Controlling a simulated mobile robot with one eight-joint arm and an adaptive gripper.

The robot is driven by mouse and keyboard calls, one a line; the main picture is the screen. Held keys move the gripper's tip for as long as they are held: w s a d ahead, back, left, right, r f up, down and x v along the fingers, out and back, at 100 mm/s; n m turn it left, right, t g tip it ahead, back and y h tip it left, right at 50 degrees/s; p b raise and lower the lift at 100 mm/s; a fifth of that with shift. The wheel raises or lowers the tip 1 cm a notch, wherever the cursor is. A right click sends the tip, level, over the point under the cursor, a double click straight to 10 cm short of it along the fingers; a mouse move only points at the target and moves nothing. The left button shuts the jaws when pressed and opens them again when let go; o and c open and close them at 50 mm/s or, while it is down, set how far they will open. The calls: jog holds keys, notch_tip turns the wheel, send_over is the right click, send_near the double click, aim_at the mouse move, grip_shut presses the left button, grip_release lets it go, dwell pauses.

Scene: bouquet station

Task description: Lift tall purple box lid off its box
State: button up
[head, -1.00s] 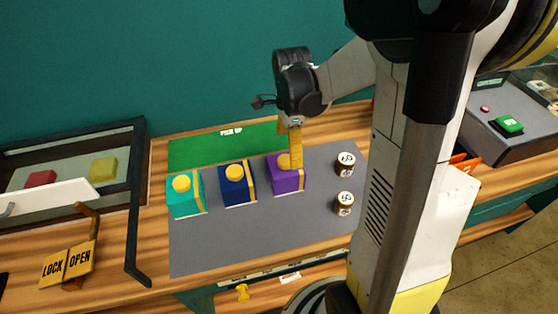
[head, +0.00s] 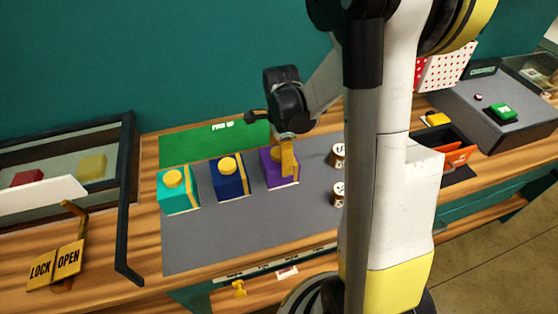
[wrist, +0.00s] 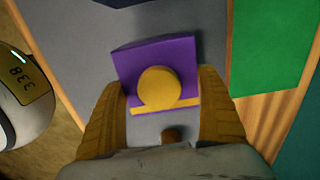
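The purple box (head: 280,170) stands on the grey mat, rightmost in a row of three boxes. Its lid has a round yellow knob, clear in the wrist view (wrist: 159,87), and a yellow stripe along one edge. My gripper (head: 287,160) points down at this box. In the wrist view its yellow fingers (wrist: 160,78) are spread on either side of the knob, with a visible gap on both sides. Nothing is held. In the head view a finger partly hides the knob. The lid sits on the box; the seam is not clear.
A dark blue box (head: 230,180) and a teal box (head: 178,193) stand to the left on the grey mat (head: 235,235). Two jars, one in front (head: 339,193), stand to the right. A green area (head: 212,143) lies behind. The mat's front is clear.

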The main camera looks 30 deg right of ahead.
jog(key=shift+r, duration=0.15)
jog(key=shift+r, duration=0.3)
jog(key=r, duration=0.1)
jog(key=r+p, duration=0.1)
jog(key=r, duration=0.2)
jog(key=shift+s+d+p, duration=0.1)
jog(key=shift+d+p, duration=0.2)
jog(key=shift+d, duration=0.05)
jog(key=s+d+r+p, duration=0.2)
jog(key=d+r, duration=0.4)
jog(key=d, duration=0.4)
jog(key=shift+s+d, duration=0.25)
jog(key=shift+d, duration=0.1)
jog(key=shift+s, duration=0.1)
